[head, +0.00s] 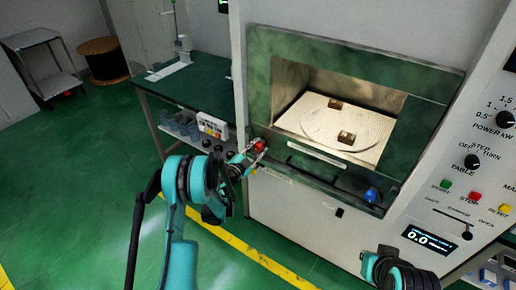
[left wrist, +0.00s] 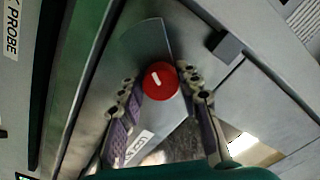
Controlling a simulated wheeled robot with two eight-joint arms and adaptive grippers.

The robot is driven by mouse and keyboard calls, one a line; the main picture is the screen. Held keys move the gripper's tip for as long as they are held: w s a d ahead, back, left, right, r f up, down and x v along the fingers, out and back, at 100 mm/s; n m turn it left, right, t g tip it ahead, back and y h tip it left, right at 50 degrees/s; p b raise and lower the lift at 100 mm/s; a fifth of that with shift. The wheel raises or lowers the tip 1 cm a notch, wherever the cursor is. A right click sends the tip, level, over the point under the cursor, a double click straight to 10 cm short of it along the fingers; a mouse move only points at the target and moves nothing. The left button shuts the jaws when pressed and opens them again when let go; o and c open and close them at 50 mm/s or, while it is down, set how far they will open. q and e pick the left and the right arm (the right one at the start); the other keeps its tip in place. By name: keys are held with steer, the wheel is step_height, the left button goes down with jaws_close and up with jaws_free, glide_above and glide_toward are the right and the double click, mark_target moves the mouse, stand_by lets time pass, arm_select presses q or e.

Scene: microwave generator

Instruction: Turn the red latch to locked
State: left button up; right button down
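The red latch (head: 259,145) is a round red knob at the lower left corner of the microwave front. In the left wrist view the red latch (left wrist: 161,82) has a short white mark, tilted slightly left of upright, and sits on a grey plate (left wrist: 138,50). My left gripper (head: 252,155) is at the latch. In the left wrist view its fingers (left wrist: 163,82) are apart, one on each side of the knob and very near it. I cannot tell whether they touch it. My right arm shows at the lower right; its fingers are hidden.
The microwave chamber (head: 340,115) shows a pale floor with a round plate and small blocks. A blue knob (head: 371,194) is at the lower right of the front. The control panel (head: 470,190) is at the right. A green bench (head: 195,80) stands left; the green floor in front is clear.

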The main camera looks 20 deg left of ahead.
arm_select(q)
steer(key=shift+a+f+m, duration=0.1)
steer(key=shift+m, duration=0.2)
steer(key=m+b, duration=0.2)
steer(key=m, duration=0.1)
steer(key=m+b, duration=0.1)
steer(key=m, duration=0.3)
steer(key=shift+m+b, duration=0.3)
steer(key=shift+b, duration=0.1)
steer(key=m, duration=0.4)
steer(key=shift+m, duration=0.3)
steer(key=m, duration=0.4)
steer(key=shift+m, duration=0.4)
steer(key=shift+w, duration=0.1)
steer(key=shift+a, duration=0.1)
steer(key=o, duration=1.1)
